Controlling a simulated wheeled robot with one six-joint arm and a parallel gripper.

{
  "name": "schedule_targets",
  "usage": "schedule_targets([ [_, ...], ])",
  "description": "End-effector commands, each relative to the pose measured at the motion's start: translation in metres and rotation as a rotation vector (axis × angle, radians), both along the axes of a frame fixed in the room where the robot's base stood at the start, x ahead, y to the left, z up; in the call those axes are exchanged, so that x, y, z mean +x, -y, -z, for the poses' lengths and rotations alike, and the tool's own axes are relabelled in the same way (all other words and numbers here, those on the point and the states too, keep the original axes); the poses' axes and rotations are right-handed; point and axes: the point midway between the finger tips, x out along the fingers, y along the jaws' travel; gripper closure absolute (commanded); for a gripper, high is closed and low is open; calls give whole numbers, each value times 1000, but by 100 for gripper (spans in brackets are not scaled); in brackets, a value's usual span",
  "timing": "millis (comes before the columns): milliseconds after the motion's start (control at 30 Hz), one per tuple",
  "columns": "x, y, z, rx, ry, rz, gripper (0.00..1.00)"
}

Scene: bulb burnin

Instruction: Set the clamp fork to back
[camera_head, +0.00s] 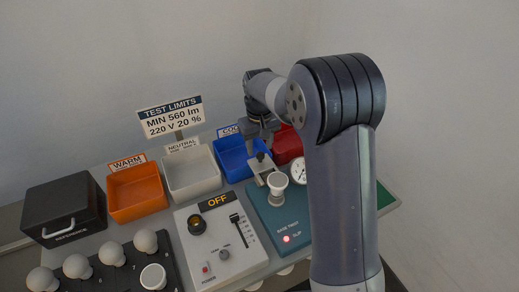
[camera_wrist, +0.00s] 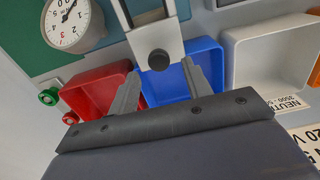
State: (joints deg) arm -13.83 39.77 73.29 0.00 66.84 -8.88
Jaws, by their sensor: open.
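The clamp fork (camera_head: 258,168) is a pale metal piece with a dark knob at the back of the teal base-twist station (camera_head: 266,221). In the wrist view the fork (camera_wrist: 146,14) comes down from the top, and its black knob (camera_wrist: 158,60) lies in front of and between my fingertips. My gripper (camera_wrist: 160,72) is open, with one finger on each side of the knob; I cannot tell whether either touches it. A white round part (camera_head: 277,181) stands on the station.
A dial gauge (camera_head: 298,170) stands close right of the fork. Blue (camera_head: 233,165), red (camera_head: 288,146), white (camera_head: 190,188) and orange (camera_head: 135,205) bins line the back. A control panel reading OFF (camera_head: 216,201) and a bulb tray (camera_head: 184,270) lie left. A red SLIP lamp (camera_head: 285,239) glows.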

Motion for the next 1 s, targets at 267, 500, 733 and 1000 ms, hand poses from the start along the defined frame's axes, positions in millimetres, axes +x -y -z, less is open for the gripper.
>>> schedule_targets([
  [267,1,0,-57,1,5,0,53],
  [500,0,0,-83,0,1,0,53],
  [733,0,0,-86,0,0,0,53],
  [1000,0,0,-78,-1,-2,0,53],
])
